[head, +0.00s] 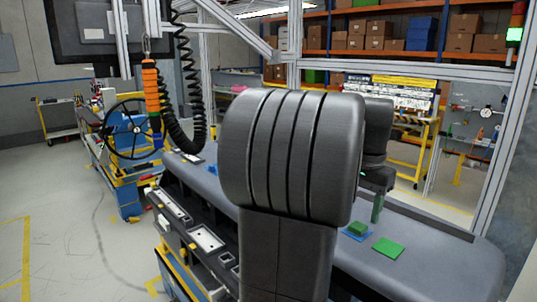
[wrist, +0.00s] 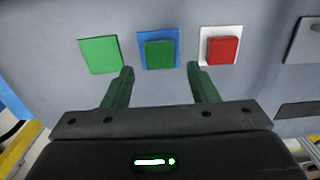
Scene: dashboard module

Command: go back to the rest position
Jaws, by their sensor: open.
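My gripper (wrist: 160,85) is open and empty in the wrist view, its two green fingers apart. Ahead of it, a dark green block (wrist: 159,55) sits on a blue square (wrist: 144,40). To the right, a red block (wrist: 221,51) sits on a white square (wrist: 232,32). To the left lies a bare green square (wrist: 100,55). In the head view my arm covers much of the middle, and one gripper finger (head: 377,208) shows above the grey dashboard surface. The green block (head: 358,228) and the green square (head: 388,249) also show there; the red block is hidden.
The grey dashboard module (head: 440,262) extends left and right below my arm. An orange tool (head: 151,88) hangs on a coiled black cable at the left. A steering wheel (head: 128,130) stands behind it. Shelves with boxes (head: 375,35) are at the back.

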